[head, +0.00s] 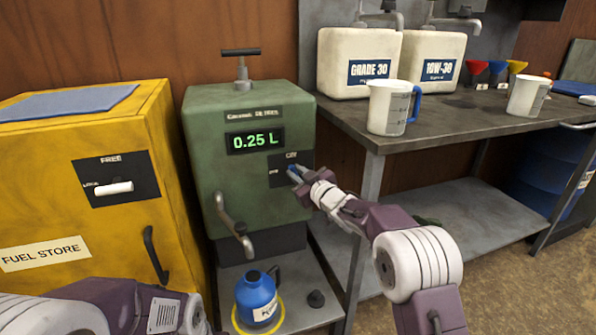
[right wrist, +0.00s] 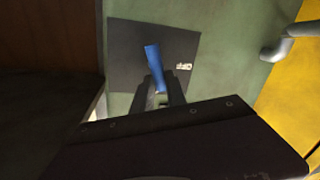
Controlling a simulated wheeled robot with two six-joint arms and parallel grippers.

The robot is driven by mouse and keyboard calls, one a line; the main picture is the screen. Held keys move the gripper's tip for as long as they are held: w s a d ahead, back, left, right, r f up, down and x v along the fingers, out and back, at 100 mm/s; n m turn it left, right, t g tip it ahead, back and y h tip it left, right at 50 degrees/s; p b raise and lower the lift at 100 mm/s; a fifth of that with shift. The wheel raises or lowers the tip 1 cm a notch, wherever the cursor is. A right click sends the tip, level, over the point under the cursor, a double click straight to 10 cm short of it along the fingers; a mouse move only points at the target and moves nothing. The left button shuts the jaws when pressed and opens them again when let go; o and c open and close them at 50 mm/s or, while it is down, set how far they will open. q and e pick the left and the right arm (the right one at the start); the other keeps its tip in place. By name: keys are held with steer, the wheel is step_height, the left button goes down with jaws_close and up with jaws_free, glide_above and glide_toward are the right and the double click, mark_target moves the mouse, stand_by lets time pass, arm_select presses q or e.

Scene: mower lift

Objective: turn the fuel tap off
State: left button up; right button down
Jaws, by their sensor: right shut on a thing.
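The fuel tap is a blue lever (head: 293,174) on a black plate (head: 277,178) on the front of the green dispenser (head: 203,150). Small pale labels sit above and left of the lever, too small to read surely. My right gripper (head: 297,176) is shut on the lever and partly hides it. In the right wrist view the lever (right wrist: 153,58) stands slightly tilted between the fingertips (right wrist: 162,92), with a pale label to its right. The dispenser display (head: 255,139) reads 0.25 L. My left arm shows at the bottom left, but its gripper is out of view.
A blue can (head: 256,294) stands in a yellow ring below the dispenser's spout (head: 235,228). The yellow fuel store (head: 165,190) is at left. A workbench (head: 450,122) at right carries two white oil containers, jugs and funnels.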

steer(key=shift+s+a+f+n+h+b, duration=0.1)
steer(key=shift+a+f+n+h+b, duration=0.3)
steer(key=shift+n+b, duration=1.3)
steer(key=shift+s+a+f+n+h+b, duration=0.1)
steer(key=shift+n+h+b, duration=0.55)
steer(key=shift+n+b, duration=1.05)
steer(key=shift+s+a+f+n+h+b, duration=0.2)
steer(key=shift+n+h+b, duration=0.6)
steer(key=shift+n, duration=1.6)
steer(key=shift+w+y, duration=0.15)
steer(key=shift+y, duration=0.1)
steer(key=c, duration=1.3)
jaws_free()
steer(key=shift+c, duration=0.2)
steer(key=shift+b, duration=0.3)
